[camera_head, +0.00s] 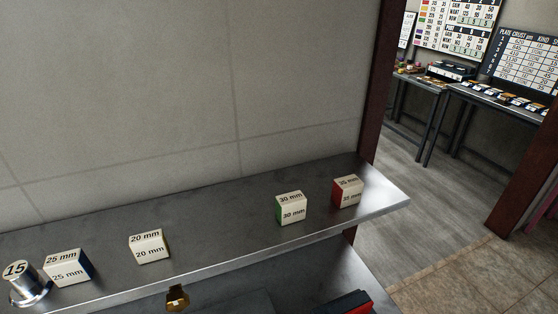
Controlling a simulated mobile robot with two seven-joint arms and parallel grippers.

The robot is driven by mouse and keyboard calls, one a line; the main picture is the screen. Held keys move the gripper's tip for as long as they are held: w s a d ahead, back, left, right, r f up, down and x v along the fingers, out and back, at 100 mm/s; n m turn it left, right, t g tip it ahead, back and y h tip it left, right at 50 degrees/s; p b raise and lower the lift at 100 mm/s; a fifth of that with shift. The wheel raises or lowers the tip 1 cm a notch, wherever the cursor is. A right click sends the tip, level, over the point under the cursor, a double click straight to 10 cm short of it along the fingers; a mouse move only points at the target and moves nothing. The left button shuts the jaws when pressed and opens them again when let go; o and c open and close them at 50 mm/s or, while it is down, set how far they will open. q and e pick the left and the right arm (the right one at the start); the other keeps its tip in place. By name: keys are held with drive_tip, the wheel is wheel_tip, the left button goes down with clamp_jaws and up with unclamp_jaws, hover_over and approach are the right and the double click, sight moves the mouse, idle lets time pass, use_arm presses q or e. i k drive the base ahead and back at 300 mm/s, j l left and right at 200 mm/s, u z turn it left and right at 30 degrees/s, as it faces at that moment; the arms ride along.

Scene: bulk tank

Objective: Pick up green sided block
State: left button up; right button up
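The green-sided block (291,207) is white with "30 mm" on its top and front and a green left face. It sits upright on the grey metal shelf (220,240), right of the middle of the head view. Nothing touches it. Neither of my grippers shows in the head view.
On the shelf stand a red-sided "35 mm" block (348,191) to the right, a "20 mm" block (149,246), a "25 mm" block (68,267) and a metal cylinder marked 15 (25,284) to the left. A brass piece (176,298) is below the front edge. A wall stands behind.

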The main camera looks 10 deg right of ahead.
sight(291, 208)
drive_tip(key=i+l+u, duration=0.1)
drive_tip(key=l+u, duration=0.15)
drive_tip(key=u, duration=0.15)
drive_tip(key=l+u, duration=0.25)
drive_tip(key=u, duration=0.15)
drive_tip(key=i+l+u, duration=0.1)
drive_tip(key=l+u, duration=0.45)
drive_tip(key=u, duration=0.2)
